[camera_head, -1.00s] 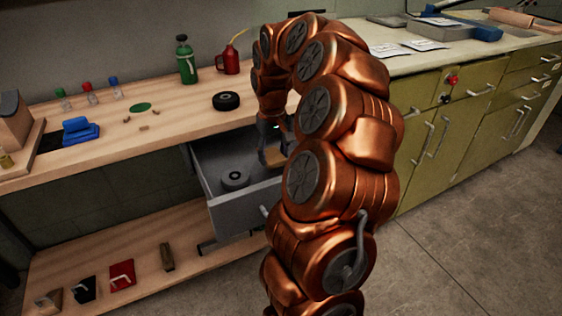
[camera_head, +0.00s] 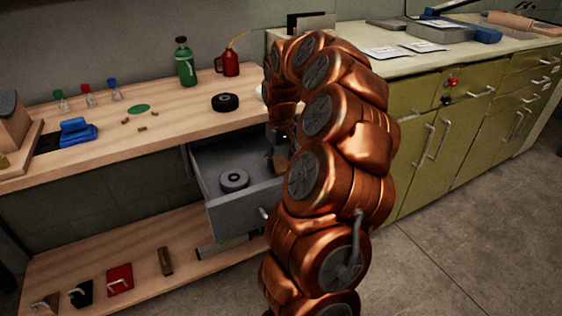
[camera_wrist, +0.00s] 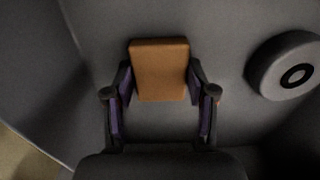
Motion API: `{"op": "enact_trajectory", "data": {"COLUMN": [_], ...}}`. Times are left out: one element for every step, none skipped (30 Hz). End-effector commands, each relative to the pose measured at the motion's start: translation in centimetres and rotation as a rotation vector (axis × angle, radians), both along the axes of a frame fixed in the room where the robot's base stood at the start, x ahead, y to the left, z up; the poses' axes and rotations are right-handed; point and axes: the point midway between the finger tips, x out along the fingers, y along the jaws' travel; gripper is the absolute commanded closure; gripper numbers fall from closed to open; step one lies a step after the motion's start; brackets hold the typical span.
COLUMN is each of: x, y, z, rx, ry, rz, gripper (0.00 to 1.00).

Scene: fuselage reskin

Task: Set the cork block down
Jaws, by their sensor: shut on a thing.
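The cork block (camera_wrist: 160,70) is a tan-orange rectangle between the two fingers of my gripper (camera_wrist: 160,84) in the wrist view. My gripper is shut on it, with a finger against each side. In the head view, a small part of the cork block (camera_head: 281,163) shows at the right side of the open grey drawer (camera_head: 245,208), beside my copper arm. My arm hides most of the gripper there. The drawer's grey floor lies beneath the block in the wrist view. I cannot tell whether the block touches it.
A dark roll (camera_wrist: 286,66) lies in the drawer, right of the block in the wrist view. Another dark roll (camera_head: 225,102) is on the wooden bench (camera_head: 110,150), with a green bottle (camera_head: 185,62) and red oil can (camera_head: 228,62) behind. Free drawer floor surrounds the block.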

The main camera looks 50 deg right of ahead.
Motion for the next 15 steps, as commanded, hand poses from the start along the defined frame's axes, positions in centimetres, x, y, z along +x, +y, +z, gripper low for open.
{"op": "enact_trajectory", "data": {"x": [-0.02, -0.02, -0.02, -0.01, 0.0, 0.0, 0.0, 0.0, -0.01, 0.0, 0.0, 0.0, 0.0, 0.0, 0.0], "y": [0.0, 0.0, 0.01, 0.0, 0.0, 0.0, 0.0, 0.0, 0.01, 0.01, 0.01, 0.01, 0.01, 0.01, 0.01], "z": [-0.19, -0.27, -0.3, -0.26, -0.25, -0.24, -0.24, -0.24, -0.25, -0.25, -0.24, -0.24, -0.24, -0.24, -0.24], "rx": [0.0, 0.0, 0.0, 0.0, 0.0, 0.0, 0.0, 0.0, 0.0, 0.0, 0.0, 0.0, 0.0, 0.0, 0.0], "ry": [0.001, 0.001, 0.001, 0.001, 0.0, 0.0, 0.0, 0.0, 0.0, 0.0, 0.0, 0.0, 0.0, 0.0, 0.0], "rz": [0.0, 0.0, 0.0, 0.0, 0.0, 0.0, 0.0, 0.0, 0.0, 0.0, 0.0, 0.0, 0.0, 0.0, 0.0], "gripper": [0.69, 0.69, 0.43, 0.4, 0.37, 0.32, 0.29, 0.26, 0.22, 0.19, 0.19, 0.19, 0.19, 0.19, 0.19]}}
